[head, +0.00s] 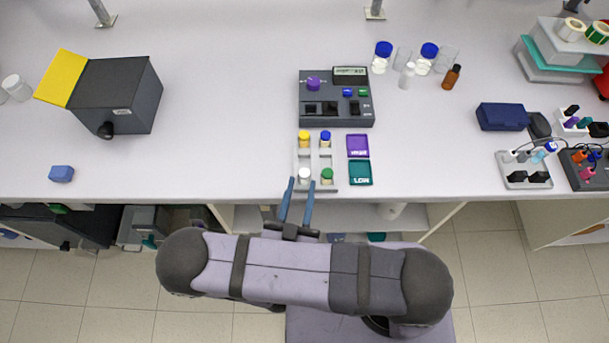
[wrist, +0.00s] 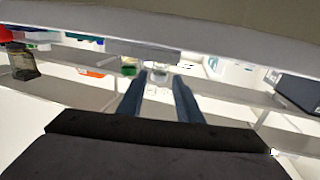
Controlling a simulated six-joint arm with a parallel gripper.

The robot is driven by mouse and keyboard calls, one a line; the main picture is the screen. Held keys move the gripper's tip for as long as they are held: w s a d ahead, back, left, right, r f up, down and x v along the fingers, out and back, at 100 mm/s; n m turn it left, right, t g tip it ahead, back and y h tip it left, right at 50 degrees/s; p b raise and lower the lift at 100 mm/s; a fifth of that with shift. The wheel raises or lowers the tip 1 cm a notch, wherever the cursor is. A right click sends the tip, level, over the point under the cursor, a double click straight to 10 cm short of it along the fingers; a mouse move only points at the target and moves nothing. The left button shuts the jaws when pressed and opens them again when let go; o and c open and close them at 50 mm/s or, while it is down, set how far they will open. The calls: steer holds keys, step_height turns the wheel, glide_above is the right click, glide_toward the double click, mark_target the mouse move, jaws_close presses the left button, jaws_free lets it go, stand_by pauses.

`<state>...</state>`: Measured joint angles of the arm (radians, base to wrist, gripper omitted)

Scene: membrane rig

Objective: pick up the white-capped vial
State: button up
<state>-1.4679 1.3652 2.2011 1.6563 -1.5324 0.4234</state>
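The white-capped vial (head: 305,174) stands upright in the front left place of a small light rack (head: 315,158) near the table's front edge. My gripper (head: 301,183) comes in from the front edge. Its two blue fingers are apart, with the white cap at their tips in the head view. In the wrist view my gripper (wrist: 158,75) also shows open, with a pale, glassy shape between the fingertips. I cannot tell whether that shape is the vial, or how high the fingers are relative to it.
A green-capped vial (head: 327,174) stands close on the right. Yellow-capped (head: 304,139) and blue-capped (head: 325,137) vials stand behind. Purple (head: 358,146) and teal (head: 360,172) squares lie to the right. A dark instrument (head: 335,98) sits behind the rack.

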mark_target(303, 179)
steer(key=shift+w+d, duration=0.2)
steer(key=shift+w, duration=0.65)
steer(key=shift+w+d, duration=0.15)
steer(key=shift+w, duration=0.65)
steer(key=shift+w+d+r, duration=0.1)
steer(key=shift+w+d, duration=0.1)
steer(key=shift+w, duration=0.65)
steer(key=shift+w+d+f, duration=0.1)
steer(key=shift+w+d, duration=0.05)
steer(key=shift+w, duration=0.7)
steer(key=shift+w+d+r, duration=0.1)
steer(key=shift+w+d, duration=0.1)
steer(key=shift+w, duration=0.65)
jaws_close()
